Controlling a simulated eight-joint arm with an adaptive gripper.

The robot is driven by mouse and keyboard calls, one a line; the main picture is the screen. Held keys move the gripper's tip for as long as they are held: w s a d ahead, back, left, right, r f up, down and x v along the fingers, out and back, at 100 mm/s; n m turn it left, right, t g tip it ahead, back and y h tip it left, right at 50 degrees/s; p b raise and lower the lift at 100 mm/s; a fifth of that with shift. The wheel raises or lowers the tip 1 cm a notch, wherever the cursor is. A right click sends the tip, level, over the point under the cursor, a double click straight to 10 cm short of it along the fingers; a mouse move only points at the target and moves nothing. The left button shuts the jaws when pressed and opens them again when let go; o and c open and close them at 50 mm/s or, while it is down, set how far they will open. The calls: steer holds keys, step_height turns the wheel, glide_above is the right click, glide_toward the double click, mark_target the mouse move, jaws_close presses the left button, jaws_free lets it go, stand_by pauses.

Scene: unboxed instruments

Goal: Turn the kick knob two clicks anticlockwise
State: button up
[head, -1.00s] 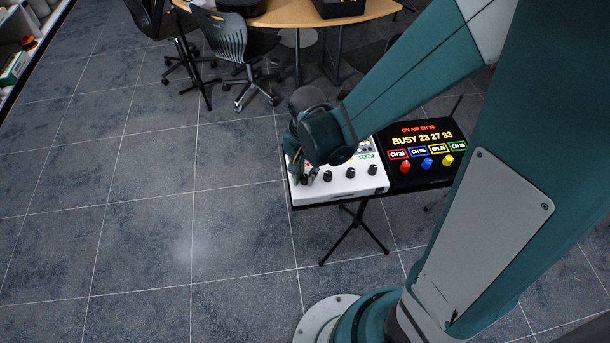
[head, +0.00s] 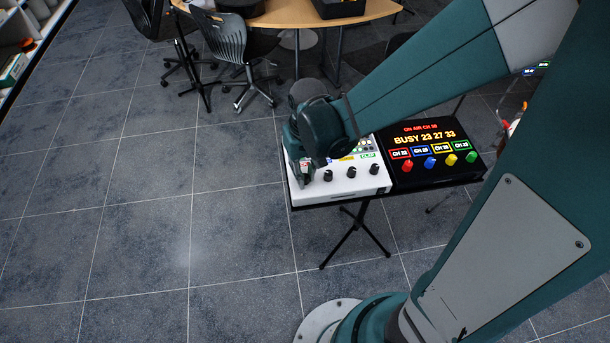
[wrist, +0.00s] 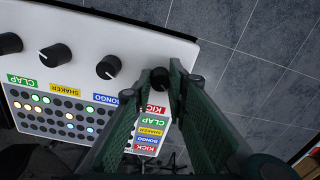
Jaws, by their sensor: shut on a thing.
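The white drum machine (head: 345,190) stands on a small stand, with a row of black knobs along its front. In the wrist view its panel (wrist: 75,22) appears upside down. The kick knob (wrist: 160,78) is the end knob there, beside the red KICK label (wrist: 157,110). My gripper (wrist: 162,82) is shut on this knob, one finger on each side. In the head view my gripper (head: 306,172) is at the machine's left end and hides the kick knob. The knob's pointer mark cannot be made out.
The neighbouring knob (wrist: 108,67) is close to my left finger in the wrist view. A strip of coloured labels (wrist: 150,131) shows between my fingers. A black lit box (head: 430,175) with coloured knobs stands just right of the machine. Open floor lies to the left.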

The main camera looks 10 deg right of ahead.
mark_target(306, 176)
steer(key=shift+n, duration=0.6)
steer(key=o, duration=0.9)
steer(key=shift+r, duration=0.25)
steer(key=shift+d+r, duration=0.15)
steer(key=shift+r, duration=5.65)
